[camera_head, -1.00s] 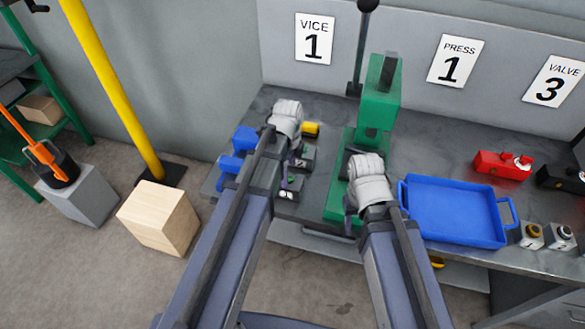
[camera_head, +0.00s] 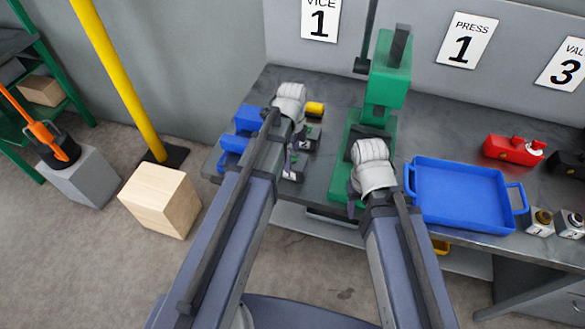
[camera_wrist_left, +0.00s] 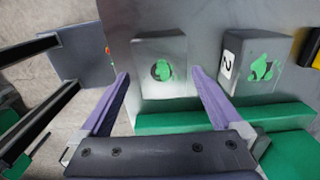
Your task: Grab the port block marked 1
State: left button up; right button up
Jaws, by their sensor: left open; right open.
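Two dark grey blocks with green port marks stand side by side in the left wrist view. The right one (camera_wrist_left: 250,64) carries a white label reading 2. The left one (camera_wrist_left: 163,66) shows no readable label from here. My left gripper (camera_wrist_left: 160,78) is open, with its fingers spread towards either side of the left block; contact cannot be told. In the head view the two blocks are small: the farther block (camera_head: 311,136) and the nearer block (camera_head: 292,168), beside my left gripper (camera_head: 297,157). My right gripper (camera_head: 354,192) is by the green press, its fingertips mostly hidden.
The green press (camera_head: 385,80) stands right of the blocks. Blue pieces (camera_head: 236,145) lie on their left and a yellow piece (camera_head: 315,108) behind. A blue tray (camera_head: 460,190), small blocks (camera_head: 540,222) with ports and a red box (camera_head: 512,150) are farther right.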

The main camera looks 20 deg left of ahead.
aim_at(292, 160)
pick_arm(q)
notch_tip(292, 160, down, 4)
jog(key=b, duration=0.3)
jog(key=shift+w+f+b, duration=0.1)
jog(key=shift+f+b, duration=0.15)
jog(key=shift+b, duration=0.1)
jog(key=shift+r, duration=0.1)
grip_shut()
dwell(0.3)
